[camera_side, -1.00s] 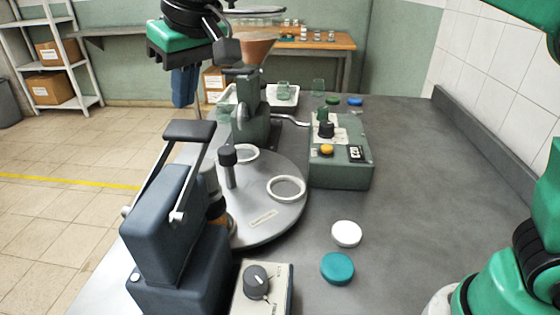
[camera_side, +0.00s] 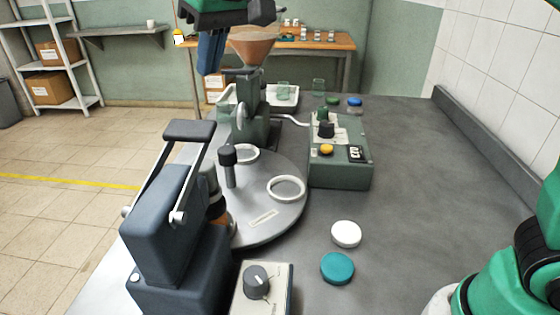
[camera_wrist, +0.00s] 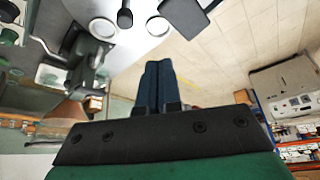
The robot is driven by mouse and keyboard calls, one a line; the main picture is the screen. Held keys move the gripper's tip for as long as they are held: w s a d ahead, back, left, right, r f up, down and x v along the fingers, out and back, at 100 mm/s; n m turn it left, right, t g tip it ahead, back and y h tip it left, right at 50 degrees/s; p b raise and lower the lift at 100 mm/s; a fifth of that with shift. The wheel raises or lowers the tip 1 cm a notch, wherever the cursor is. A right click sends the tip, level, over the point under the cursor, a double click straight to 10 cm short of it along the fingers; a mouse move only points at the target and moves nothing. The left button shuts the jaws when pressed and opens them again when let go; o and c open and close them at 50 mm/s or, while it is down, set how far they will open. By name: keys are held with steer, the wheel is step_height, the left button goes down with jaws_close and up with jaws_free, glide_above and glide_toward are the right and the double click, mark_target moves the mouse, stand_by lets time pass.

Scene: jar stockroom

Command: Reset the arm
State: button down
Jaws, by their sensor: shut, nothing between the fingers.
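My gripper (camera_side: 210,52) is high at the top of the side view, left of the copper-coloured hopper. Its blue fingers point down and are together, with nothing between them. The gripper is clear of the bench and touches nothing that I can see. The top of my wrist is cut off by the picture's edge.
Below stand the hopper machine (camera_side: 255,48), a round turntable (camera_side: 265,225) with white rings, a dark-blue lever press (camera_side: 165,230) and a green control box (camera_side: 340,172). A white lid (camera_side: 346,234) and a teal lid (camera_side: 337,268) lie on the bench.

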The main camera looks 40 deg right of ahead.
steer(key=s+d+f+m+t, duration=0.1)
steer(key=s+d+f, duration=0.5)
steer(key=d+f, duration=0.1)
steer(key=s+d+f+m+t+h, duration=0.1)
steer(key=s+d+f, duration=0.4)
steer(key=d+f, duration=0.2)
step_height(320, 180, down, 3)
steer(key=shift+s+d+r, duration=0.2)
steer(key=shift+s+d, duration=0.1)
steer(key=shift+s, duration=0.05)
stand_by(0.3)
